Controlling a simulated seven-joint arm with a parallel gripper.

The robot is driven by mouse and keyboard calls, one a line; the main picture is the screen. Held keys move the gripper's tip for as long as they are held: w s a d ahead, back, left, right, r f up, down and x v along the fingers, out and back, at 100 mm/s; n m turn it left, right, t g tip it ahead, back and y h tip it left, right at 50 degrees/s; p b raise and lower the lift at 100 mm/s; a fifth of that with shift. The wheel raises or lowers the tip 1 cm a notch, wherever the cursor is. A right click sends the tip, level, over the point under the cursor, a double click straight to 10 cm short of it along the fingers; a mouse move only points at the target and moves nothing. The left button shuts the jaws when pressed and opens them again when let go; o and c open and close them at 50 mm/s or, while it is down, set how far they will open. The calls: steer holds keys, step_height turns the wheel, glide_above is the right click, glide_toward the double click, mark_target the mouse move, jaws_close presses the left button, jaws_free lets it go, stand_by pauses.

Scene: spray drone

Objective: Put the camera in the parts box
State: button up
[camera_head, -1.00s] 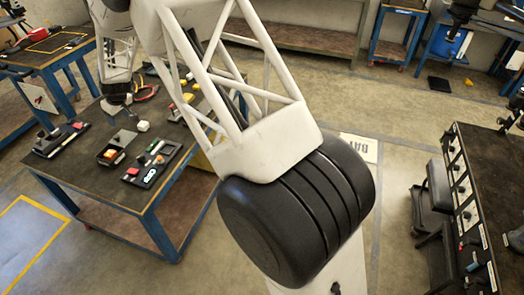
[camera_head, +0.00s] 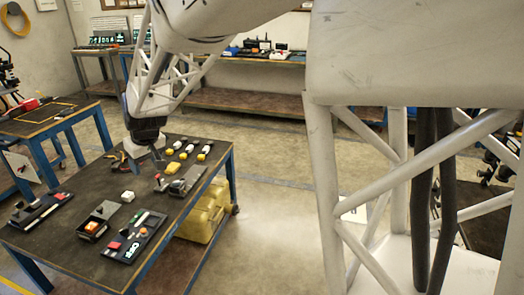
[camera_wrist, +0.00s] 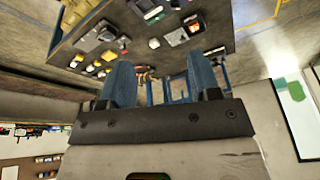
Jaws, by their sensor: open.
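My gripper (camera_head: 146,150) hangs over the far side of the work table in the head view. In the wrist view its two blue fingers (camera_wrist: 161,82) are apart with nothing between them. A small white block (camera_head: 127,196), perhaps the camera, sits mid-table, apart from my gripper; it also shows in the wrist view (camera_wrist: 154,43). I cannot surely tell which thing is the camera.
A black tray (camera_head: 124,254) with tools lies at the table's front. A grey device (camera_head: 187,180), yellow-and-white pieces (camera_head: 173,167) and pliers (camera_head: 114,156) lie around the table (camera_head: 60,255). Yellow cases (camera_head: 203,218) stand on its lower shelf. Open floor lies to the right.

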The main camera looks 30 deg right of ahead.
steer(key=s+d+r+m, duration=0.1)
steer(key=s+d, duration=0.3)
steer(key=s, duration=0.8)
steer(key=s+d+r+m+h, duration=0.1)
steer(key=s+d, duration=0.4)
steer(key=s, duration=0.8)
steer(key=s+d+r+m+h, duration=0.1)
steer(key=s+d, duration=0.4)
steer(key=s, duration=0.7)
steer(key=shift+s+d+m, duration=0.15)
steer(key=shift+s+m, duration=0.15)
steer(key=shift+m, duration=0.6)
